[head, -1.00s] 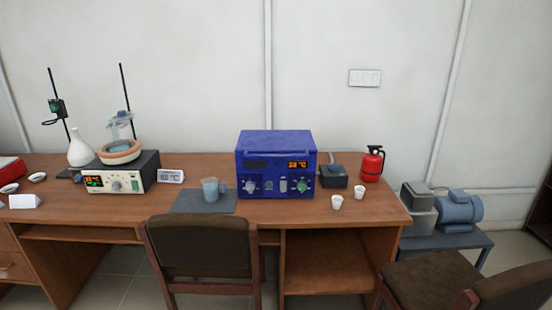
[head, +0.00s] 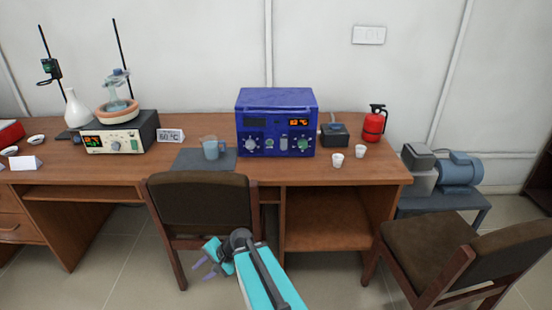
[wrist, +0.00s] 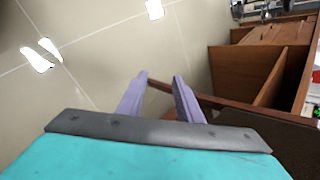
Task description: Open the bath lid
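A blue box-shaped unit (head: 277,125), which appears to be the bath, stands on the wooden desk in the head view. Its front has knobs and an orange-lit display (head: 299,122). Its flat blue top (head: 277,97) looks closed. My gripper (head: 202,271) is low in front of the desk, beside the brown chair and well below and apart from the blue unit. In the wrist view its two purple fingers (wrist: 160,76) are spread with nothing between them. The wrist view shows floor and desk side, not the blue unit.
The chair (head: 203,205) stands before the desk, with another chair (head: 440,245) at right. A beaker (head: 212,148) on a dark mat is left of the unit. Two white cups (head: 337,160), a black box (head: 335,135) and a red canister (head: 374,124) are right of it.

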